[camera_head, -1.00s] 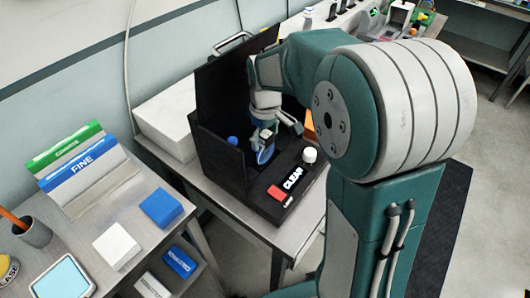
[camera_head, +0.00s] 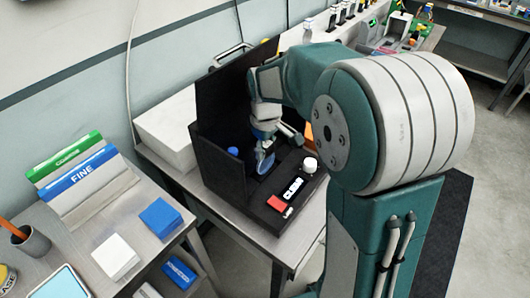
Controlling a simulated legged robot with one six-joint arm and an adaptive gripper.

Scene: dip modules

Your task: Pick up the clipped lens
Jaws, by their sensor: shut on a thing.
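The lens (camera_head: 265,164) shows as a small disc with a blue rim inside the black open box (camera_head: 222,172) on the metal table. My gripper (camera_head: 266,143) reaches down into the box and is shut on the lens at its upper edge. My fingers and the clip are too small to make out clearly. Whether the lens touches the box floor cannot be told. My arm covers the right side of the view.
A blue-capped item (camera_head: 233,151) stands at the left inside the box. The box front has a red button (camera_head: 275,203), a CLEAN label and a white knob (camera_head: 309,165). A white block (camera_head: 168,129) stands left of the box. Fine and coarse holders stand on the near table.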

